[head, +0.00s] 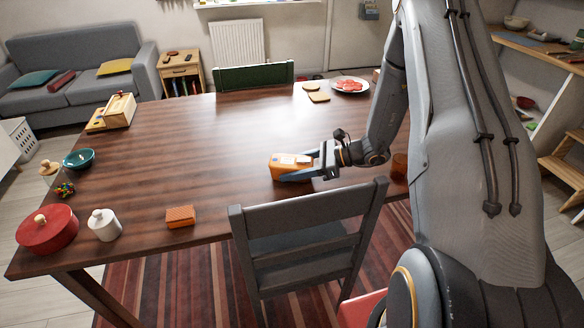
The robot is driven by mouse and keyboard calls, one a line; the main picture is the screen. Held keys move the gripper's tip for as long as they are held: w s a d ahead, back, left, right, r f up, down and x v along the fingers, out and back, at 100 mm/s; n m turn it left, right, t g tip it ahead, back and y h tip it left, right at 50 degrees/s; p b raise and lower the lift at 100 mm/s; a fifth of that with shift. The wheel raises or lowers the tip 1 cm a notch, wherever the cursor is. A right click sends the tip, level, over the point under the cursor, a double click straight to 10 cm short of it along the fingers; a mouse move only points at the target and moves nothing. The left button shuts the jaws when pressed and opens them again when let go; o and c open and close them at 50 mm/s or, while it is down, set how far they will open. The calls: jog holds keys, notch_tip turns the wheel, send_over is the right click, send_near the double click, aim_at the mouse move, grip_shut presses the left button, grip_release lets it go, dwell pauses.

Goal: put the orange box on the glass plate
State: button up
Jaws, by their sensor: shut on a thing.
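The orange box (284,170), with a pale top, is at the right-middle of the wooden table. My gripper (300,167) reaches it from the right and is shut on it, with a finger along its near side. I cannot tell whether the box touches the table or is just above it. A pale round plate (336,87) with red slices on it is at the far right of the table. I cannot tell whether it is glass, and no other plate is clear in view.
A small orange block (181,216), a white jar (104,225), a red pot (47,230) and a teal bowl (79,158) are on the left. Bread slices (318,97) lie near the plate. A grey chair (306,237) stands at the near edge. The table's middle is clear.

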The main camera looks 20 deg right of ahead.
jog(key=shift+f, duration=0.15)
jog(key=o, duration=1.4)
jog(key=shift+o, duration=0.2)
